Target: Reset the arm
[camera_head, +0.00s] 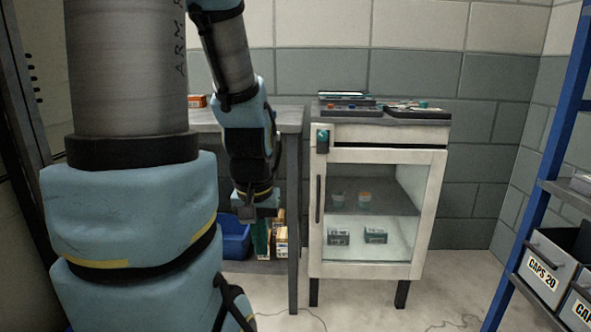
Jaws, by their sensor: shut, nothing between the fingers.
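My arm fills the left of the head view and bends down at the middle. My gripper (258,208) hangs low, pointing down, in front of the grey table (293,125). Its fingers are small and dark in this view; it is shut and holds nothing. Part of the table and its lower shelf is hidden behind my arm.
A white cabinet (433,190) with a shut glass door stands right of the gripper, with trays (418,112) on top. A blue bin (235,238) and several boxes sit on the table's lower shelf. A blue rack with a CAPS 20 bin (540,250) stands at right. Floor between is open.

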